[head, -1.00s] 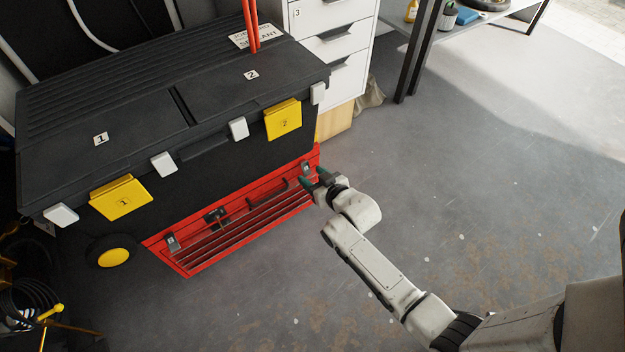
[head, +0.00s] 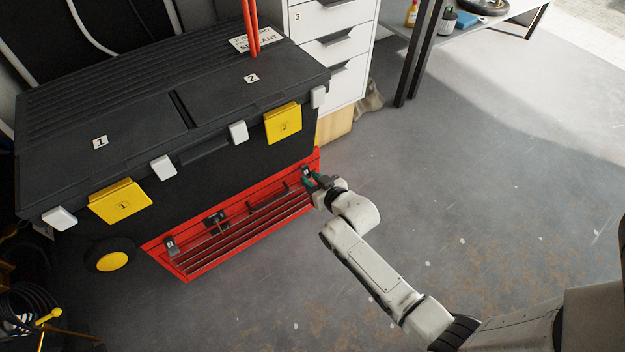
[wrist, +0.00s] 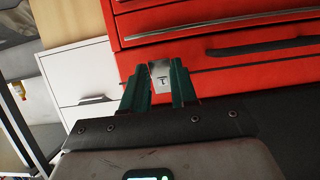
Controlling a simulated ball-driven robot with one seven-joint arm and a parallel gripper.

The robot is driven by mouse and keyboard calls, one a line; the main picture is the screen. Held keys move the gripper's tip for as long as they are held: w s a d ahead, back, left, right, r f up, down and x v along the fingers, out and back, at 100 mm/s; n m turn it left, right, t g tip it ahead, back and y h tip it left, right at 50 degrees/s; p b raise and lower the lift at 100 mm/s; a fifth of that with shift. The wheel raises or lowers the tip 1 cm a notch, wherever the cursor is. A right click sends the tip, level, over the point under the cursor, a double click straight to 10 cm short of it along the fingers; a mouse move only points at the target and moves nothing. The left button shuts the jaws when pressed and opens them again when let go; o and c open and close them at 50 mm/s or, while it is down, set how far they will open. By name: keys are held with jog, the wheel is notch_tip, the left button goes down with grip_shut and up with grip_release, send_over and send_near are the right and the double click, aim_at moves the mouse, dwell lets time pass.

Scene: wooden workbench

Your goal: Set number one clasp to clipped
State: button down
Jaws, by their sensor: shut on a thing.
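The red toolbox (head: 200,262) stands low in front of the black chest. A small metal clasp (wrist: 160,72) with a dark mark like a 1 is on its red front in the wrist view. In the head view this clasp (head: 306,172) is at the toolbox's right end. My gripper (wrist: 161,86) has its green fingers on either side of the clasp and is shut on it. In the head view my gripper (head: 312,183) partly covers the clasp. I cannot tell whether the clasp is clipped. Another clasp (head: 170,246) is at the toolbox's left end.
The black chest (head: 100,185) has yellow latches marked 1 (head: 122,206) and 2 (head: 284,125) above the toolbox. A white drawer unit (head: 343,85) stands behind on the right. Grey floor (head: 480,190) is open to the right.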

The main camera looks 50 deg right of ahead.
jog(key=t+b, duration=0.1)
jog(key=b, duration=0.1)
jog(key=f+t+b, duration=0.1)
jog(key=t+b, duration=0.1)
jog(key=w+t+h+b, duration=0.1)
jog(key=b, duration=0.2)
jog(key=shift+d+f, duration=0.1)
jog(key=shift+f, duration=0.25)
jog(key=c, duration=0.9)
grip_release()
